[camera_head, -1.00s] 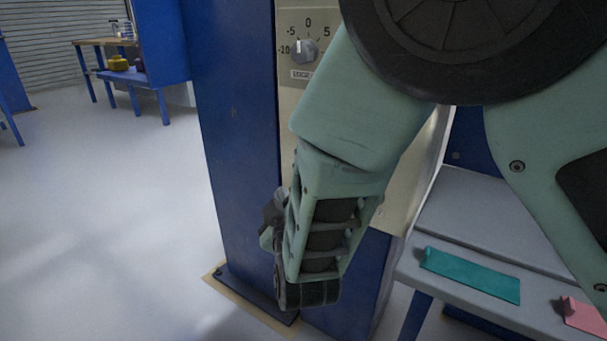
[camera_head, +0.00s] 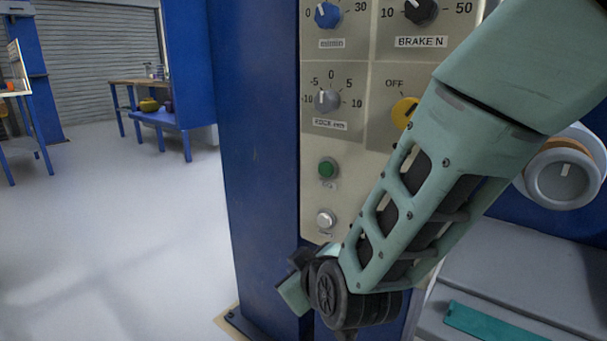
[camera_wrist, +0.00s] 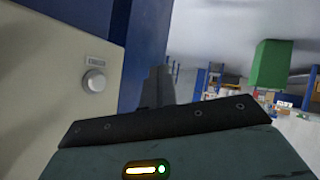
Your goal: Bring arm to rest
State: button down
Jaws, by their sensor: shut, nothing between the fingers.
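My arm, pale green with dark joints, reaches down across the control panel (camera_head: 345,150) in the head view. Its wrist end is low, in front of the blue post (camera_head: 262,150). In the wrist view my gripper (camera_wrist: 158,75) points away from the camera beyond a dark mounting bar, with its fingers together and nothing seen between them. The panel's beige face (camera_wrist: 50,70) is on the left there, with a pale round button (camera_wrist: 94,81), apart from the fingers. In the head view the fingers are mostly hidden by the wrist.
The panel carries a grey dial (camera_head: 327,101), a yellow switch (camera_head: 404,112) and a green button (camera_head: 328,168). A grey ledge with a teal strip (camera_head: 495,329) is at the lower right. Open floor (camera_head: 110,240) lies left; a blue-legged table (camera_head: 160,115) stands farther back.

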jog(key=s+d+r+m+g+h+p, duration=0.15)
jog(key=s+d+g, duration=0.35)
jog(key=s+d, duration=0.5)
jog(key=s+d+r+g+h, duration=0.3)
jog(key=s+d+g, duration=0.25)
jog(key=s, duration=0.75)
notch_tip(320, 180, up, 35)
jog(key=p, duration=3.5)
jog(key=shift+s+a+p, duration=0.15)
jog(key=shift+a+p, duration=0.15)
jog(key=shift+a, duration=0.1)
